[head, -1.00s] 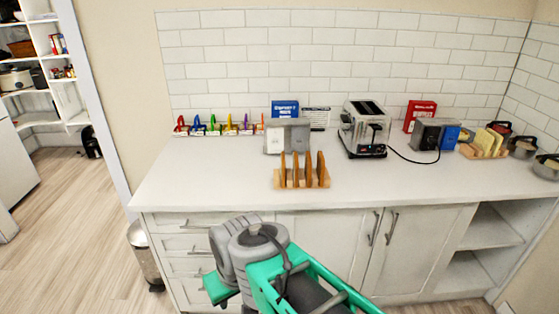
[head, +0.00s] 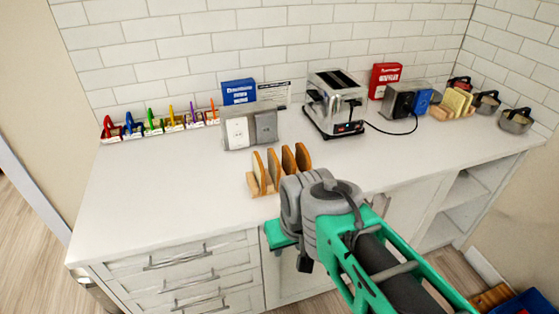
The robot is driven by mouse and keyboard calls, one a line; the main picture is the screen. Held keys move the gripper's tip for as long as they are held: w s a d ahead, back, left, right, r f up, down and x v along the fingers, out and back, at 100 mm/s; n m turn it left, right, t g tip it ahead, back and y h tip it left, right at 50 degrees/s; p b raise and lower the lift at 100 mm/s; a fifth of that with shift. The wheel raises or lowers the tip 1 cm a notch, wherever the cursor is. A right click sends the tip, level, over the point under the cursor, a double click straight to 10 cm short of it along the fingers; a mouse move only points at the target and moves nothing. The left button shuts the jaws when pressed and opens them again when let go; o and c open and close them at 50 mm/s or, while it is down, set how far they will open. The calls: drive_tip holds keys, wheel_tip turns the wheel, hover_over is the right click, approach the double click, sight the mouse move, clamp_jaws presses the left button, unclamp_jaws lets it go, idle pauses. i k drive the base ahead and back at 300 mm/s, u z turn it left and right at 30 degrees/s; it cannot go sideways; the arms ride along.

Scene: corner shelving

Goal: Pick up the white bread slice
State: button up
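A wooden rack (head: 263,192) stands near the front edge of the white counter in the head view. It holds several upright bread slices (head: 273,165) with brown crusts. The slices show mostly edge-on, and I cannot tell which one is the white slice. A second wooden rack (head: 438,113) at the back right holds pale yellow slices (head: 456,102). My green and grey arm reaches up from the lower right, and its grey joint appears just in front of the first rack's right end. I cannot make out my gripper's fingers.
A toaster (head: 335,104) stands behind the rack, right of a grey double box (head: 251,128). Coloured clips (head: 160,121) line the wall. The counter's left part (head: 150,195) is clear.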

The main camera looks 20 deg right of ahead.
sight(259, 169)
drive_tip(key=z, duration=0.05)
drive_tip(key=k, duration=1.05)
drive_tip(key=u, duration=1.05)
drive_tip(key=i, duration=1.25)
drive_tip(key=u, duration=0.05)
